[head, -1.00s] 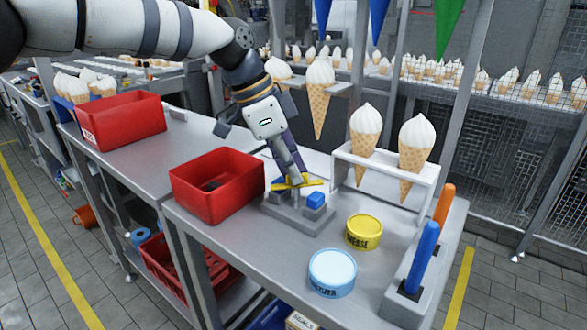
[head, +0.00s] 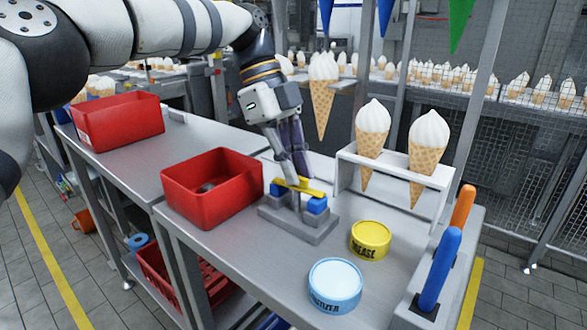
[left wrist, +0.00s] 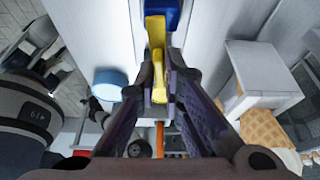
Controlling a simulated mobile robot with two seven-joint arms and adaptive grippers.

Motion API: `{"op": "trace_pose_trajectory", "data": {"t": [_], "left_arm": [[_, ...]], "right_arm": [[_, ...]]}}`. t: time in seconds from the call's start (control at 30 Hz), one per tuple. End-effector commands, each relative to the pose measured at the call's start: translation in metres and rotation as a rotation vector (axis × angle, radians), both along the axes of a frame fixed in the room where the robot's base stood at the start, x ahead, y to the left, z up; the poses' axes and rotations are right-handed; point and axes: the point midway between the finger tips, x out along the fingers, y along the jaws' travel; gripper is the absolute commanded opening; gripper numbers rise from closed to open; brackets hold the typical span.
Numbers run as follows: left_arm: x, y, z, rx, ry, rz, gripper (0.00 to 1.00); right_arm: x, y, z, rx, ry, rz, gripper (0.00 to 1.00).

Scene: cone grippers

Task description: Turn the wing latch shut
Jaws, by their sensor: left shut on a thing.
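The wing latch is a yellow bar (head: 313,191) on a short post on a grey stepped base (head: 297,222). Its yellow wing now spans from the left blue block (head: 277,187) to the right blue block (head: 317,205). My left gripper (head: 298,182) points down from above and is shut on the yellow wing. In the left wrist view, the yellow wing (left wrist: 156,35) runs up from between the fingertips (left wrist: 160,88), with a blue block (left wrist: 168,8) at its far end. The fingers hide part of the wing and post. My right gripper is not in view.
A red bin (head: 213,190) stands close left of the latch. A yellow grease tin (head: 370,240) and a light blue tin (head: 335,287) are in front right. A white rack (head: 395,183) holds two cones behind. Blue (head: 440,268) and orange handles stand at right.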

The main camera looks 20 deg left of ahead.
Motion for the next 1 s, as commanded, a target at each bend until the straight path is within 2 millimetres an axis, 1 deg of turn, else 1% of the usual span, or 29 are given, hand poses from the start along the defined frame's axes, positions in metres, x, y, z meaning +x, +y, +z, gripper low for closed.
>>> {"op": "trace_pose_trajectory", "data": {"t": [0.3, 0.77, 0.8, 0.87, 1.0], "left_arm": [[-0.0004, -0.0007, -0.0010, 0.001, 0.004, -0.058, 0.00], [-0.0006, -0.0005, -0.0009, 0.003, 0.005, -0.063, 0.00], [-0.0006, -0.0005, -0.0009, 0.003, 0.005, -0.063, 0.16], [-0.0005, -0.0005, -0.0009, 0.003, 0.005, -0.063, 0.28], [-0.0002, -0.0002, -0.0006, 0.002, 0.003, -0.062, 0.28]], "right_arm": [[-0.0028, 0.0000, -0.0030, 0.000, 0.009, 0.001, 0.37], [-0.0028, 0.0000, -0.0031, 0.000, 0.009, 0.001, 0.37], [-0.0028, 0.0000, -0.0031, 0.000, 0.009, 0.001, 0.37], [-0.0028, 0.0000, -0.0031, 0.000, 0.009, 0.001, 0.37], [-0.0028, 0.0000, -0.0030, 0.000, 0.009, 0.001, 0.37]]}}
